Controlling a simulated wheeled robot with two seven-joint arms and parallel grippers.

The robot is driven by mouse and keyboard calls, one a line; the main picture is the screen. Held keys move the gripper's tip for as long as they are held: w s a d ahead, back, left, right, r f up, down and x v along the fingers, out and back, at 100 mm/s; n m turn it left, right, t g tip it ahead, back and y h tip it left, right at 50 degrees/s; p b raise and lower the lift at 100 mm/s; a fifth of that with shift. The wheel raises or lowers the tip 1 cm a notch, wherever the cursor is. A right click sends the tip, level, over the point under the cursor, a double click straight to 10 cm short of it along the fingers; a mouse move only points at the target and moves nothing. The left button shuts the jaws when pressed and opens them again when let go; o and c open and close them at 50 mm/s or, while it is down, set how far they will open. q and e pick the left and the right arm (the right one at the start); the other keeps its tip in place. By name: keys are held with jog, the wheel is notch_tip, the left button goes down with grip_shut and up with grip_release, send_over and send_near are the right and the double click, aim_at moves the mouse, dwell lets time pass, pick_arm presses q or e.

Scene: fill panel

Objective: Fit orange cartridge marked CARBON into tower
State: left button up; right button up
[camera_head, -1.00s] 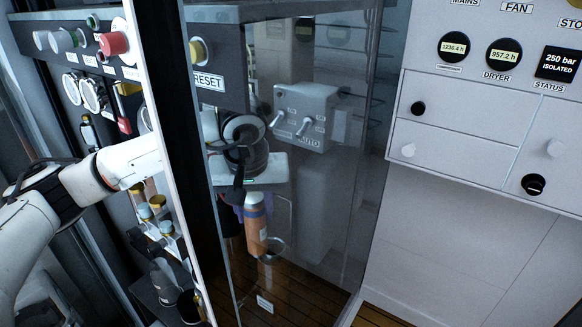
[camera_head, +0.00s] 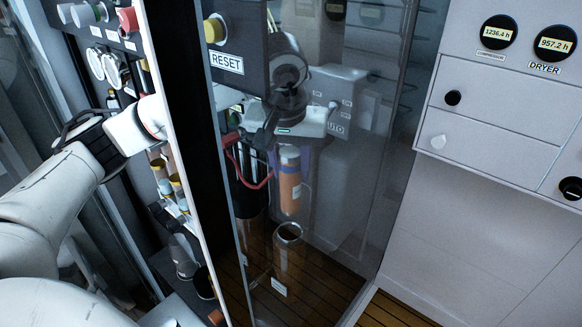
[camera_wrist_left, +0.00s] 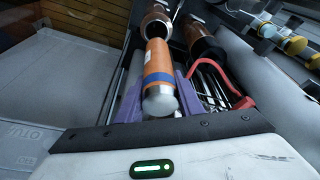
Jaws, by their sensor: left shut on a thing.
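The orange cartridge (camera_head: 290,185) is seen through the clear panel, roughly upright, with a pale upper end. My left gripper (camera_head: 283,165) is shut on it, and its purple fingers show beside the cartridge. In the left wrist view the cartridge (camera_wrist_left: 158,68) has a blue band and a silver end between the purple fingers (camera_wrist_left: 159,98). No CARBON marking is readable. In the head view an open, round-mouthed cylinder (camera_head: 288,232), seemingly a tower, stands below the cartridge, with a gap between them. A darker cylinder (camera_head: 248,200) stands to its left. My right gripper is out of view.
The clear panel (camera_head: 345,210) and its dark post (camera_head: 190,120) stand in front of the work space. Bottles (camera_head: 165,180) stand left of the post.

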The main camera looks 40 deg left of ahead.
pick_arm(q)
jog(key=shift+s+f+b, duration=0.15)
jog(key=shift+f+b, duration=0.3)
jog(key=shift+f, duration=0.2)
jog(key=shift+f+b, duration=1.35)
jog(key=shift+f, duration=0.7)
jog(key=shift+f+b, duration=0.15)
jog(key=shift+b, duration=0.15)
jog(key=shift+f, duration=0.35)
jog(key=shift+f+b, duration=0.85)
jog(key=shift+b, duration=0.05)
jog(key=shift+f+b, duration=0.4)
jog(key=shift+f, duration=0.1)
jog(key=shift+f+b, duration=0.75)
jog(key=shift+f, duration=0.2)
